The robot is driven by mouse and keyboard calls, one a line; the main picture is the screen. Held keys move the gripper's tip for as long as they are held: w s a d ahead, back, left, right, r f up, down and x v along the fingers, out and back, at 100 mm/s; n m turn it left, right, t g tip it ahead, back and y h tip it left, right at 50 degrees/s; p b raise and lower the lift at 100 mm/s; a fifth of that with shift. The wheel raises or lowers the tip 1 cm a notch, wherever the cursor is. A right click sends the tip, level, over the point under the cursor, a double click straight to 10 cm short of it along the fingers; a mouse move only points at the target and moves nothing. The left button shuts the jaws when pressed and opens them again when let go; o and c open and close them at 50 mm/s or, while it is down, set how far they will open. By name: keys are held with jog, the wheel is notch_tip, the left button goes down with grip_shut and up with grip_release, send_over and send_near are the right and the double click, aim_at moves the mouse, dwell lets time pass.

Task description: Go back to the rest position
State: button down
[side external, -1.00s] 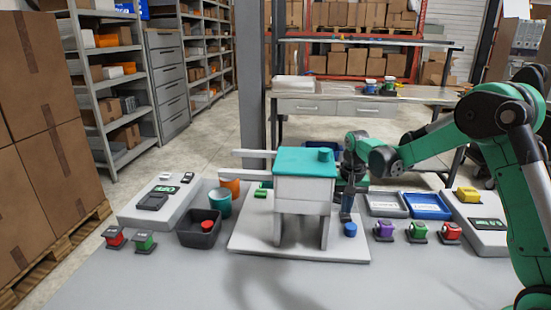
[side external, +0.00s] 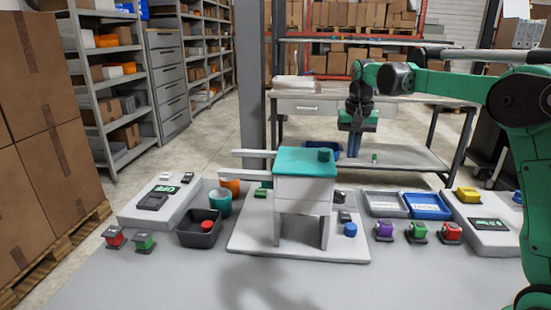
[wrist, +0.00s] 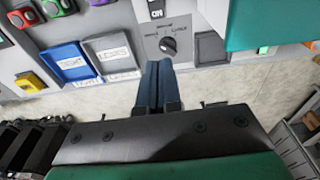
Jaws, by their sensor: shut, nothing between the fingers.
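My gripper (side external: 356,135) is raised in the side external view, behind and to the right of the teal-topped white dispenser (side external: 304,178), clear of the table. Its two blue fingers are together and empty, pointing down. In the wrist view my gripper (wrist: 159,75) shows its fingers side by side with nothing between them. Beyond the fingertips is a panel with a black rotary knob (wrist: 168,45) and an ON switch. The knob's exact setting is too small to read.
A grey tray (side external: 371,212) and a blue tray (side external: 446,214) lie right of the dispenser. Purple, green and red buttons stand in front of them. A dark bin (side external: 186,239) and a teal cup (side external: 220,201) are on the left. The air around my gripper is clear.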

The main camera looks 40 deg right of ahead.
jog(key=s+a+f+n+t, duration=0.1)
jog(key=s+a+n+t, duration=0.2)
jog(key=s+a, duration=0.3)
jog(key=s+a+f+n+t, duration=0.2)
jog(key=s+a+n, duration=0.4)
jog(key=a, duration=0.5)
jog(key=shift+f+t+y, duration=0.15)
jog(key=shift+t+y, duration=0.25)
jog(key=shift+t, duration=0.3)
jog(key=shift+s, duration=0.1)
